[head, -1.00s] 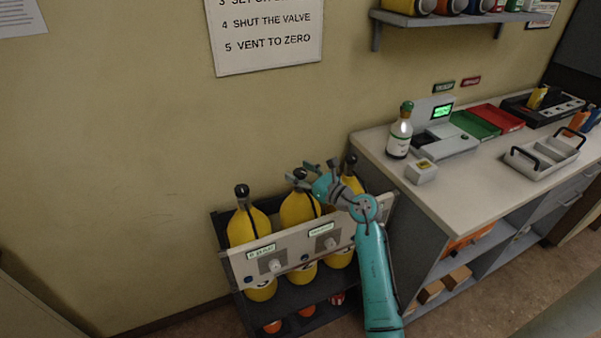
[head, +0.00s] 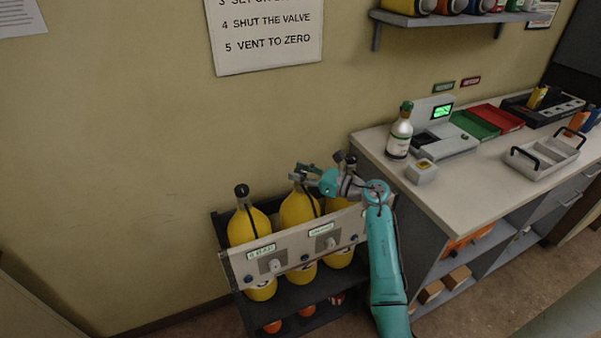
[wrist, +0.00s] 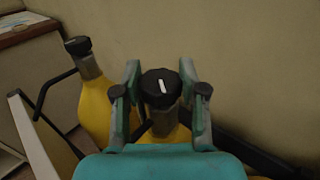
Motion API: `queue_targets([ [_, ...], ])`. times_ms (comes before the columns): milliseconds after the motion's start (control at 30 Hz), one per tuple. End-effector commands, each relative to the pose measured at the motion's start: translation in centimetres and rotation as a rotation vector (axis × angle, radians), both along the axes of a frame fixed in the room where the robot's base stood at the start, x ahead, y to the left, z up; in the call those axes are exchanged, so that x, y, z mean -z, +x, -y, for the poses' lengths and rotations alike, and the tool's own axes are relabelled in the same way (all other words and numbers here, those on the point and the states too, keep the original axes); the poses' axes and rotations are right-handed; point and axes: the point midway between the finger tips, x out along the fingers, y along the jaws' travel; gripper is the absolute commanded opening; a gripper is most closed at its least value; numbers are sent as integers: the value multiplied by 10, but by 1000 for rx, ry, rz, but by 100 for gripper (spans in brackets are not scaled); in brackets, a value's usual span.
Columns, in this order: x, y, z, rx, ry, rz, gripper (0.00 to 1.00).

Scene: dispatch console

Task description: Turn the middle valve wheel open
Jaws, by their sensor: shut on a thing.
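Three yellow cylinders stand in a dark rack, each with a black valve wheel on top. My gripper (head: 304,171) reaches in from the right at the top of the middle cylinder (head: 299,209). In the wrist view, the black middle valve wheel (wrist: 160,88) with its white mark lies between the two fingers, and my gripper (wrist: 161,92) is shut on it. The white mark runs nearly straight up and down there. The left cylinder (head: 249,224) is clear of my arm. The right cylinder (head: 340,205) is partly hidden behind my wrist.
A pale panel (head: 290,249) with labels and knobs crosses the rack's front. A counter (head: 437,191) to the right holds a bottle (head: 399,134), a small box (head: 421,171) and trays. The wall stands close behind. A neighbouring cylinder (wrist: 97,105) shows left of my gripper.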

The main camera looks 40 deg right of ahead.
Motion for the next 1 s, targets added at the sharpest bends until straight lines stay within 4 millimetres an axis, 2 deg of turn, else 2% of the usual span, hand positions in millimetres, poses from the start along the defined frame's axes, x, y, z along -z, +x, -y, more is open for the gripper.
queue_targets([
  [500,0,1,1,-383,1,0,7],
  [1000,1,0,0,-491,1,-2,7],
])
